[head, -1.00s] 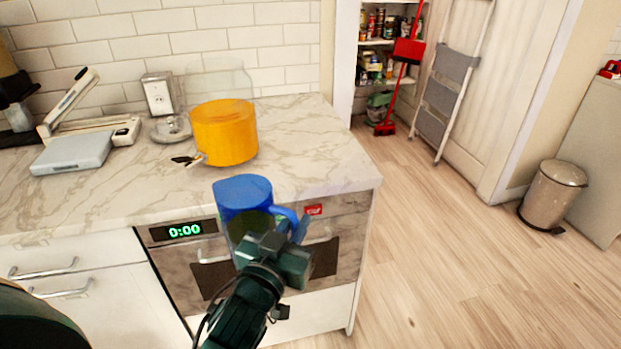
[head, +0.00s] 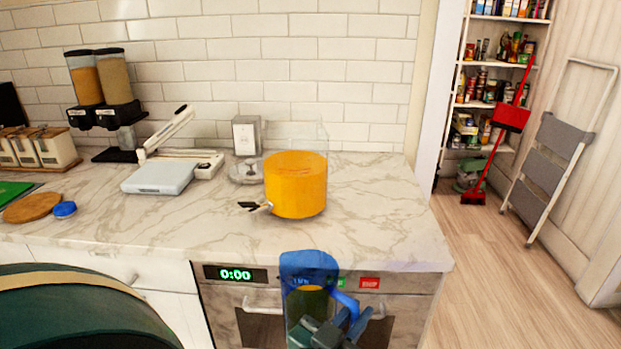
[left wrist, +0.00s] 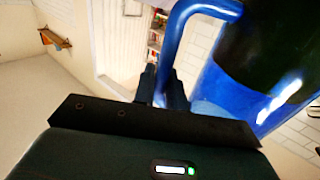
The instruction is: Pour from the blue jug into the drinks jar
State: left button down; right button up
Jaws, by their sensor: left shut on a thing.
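The blue jug (head: 305,270) is in front of the counter edge, low in the head view, upright or nearly so. My left gripper (head: 337,330) is shut on its handle. In the left wrist view the jug's blue wall (left wrist: 225,85) fills the right side, and the handle runs down between the fingers of my left gripper (left wrist: 162,92). The drinks jar (head: 295,183), a clear container with orange liquid in its lower part and a small tap at its front left, stands on the marble counter behind the jug. The jug is apart from the jar. My right gripper is not in view.
The marble counter (head: 370,225) is clear right of the jar. Left of it are a grey scale-like device (head: 160,177), a clear glass lid or dish (head: 247,170) and dispensers (head: 103,90). An oven (head: 400,310) is below. A red broom (head: 495,150) and stepladder (head: 560,150) stand right.

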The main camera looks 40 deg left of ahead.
aim_at(294, 145)
jog(key=i+l+u, duration=0.4)
jog(key=u, duration=1.1)
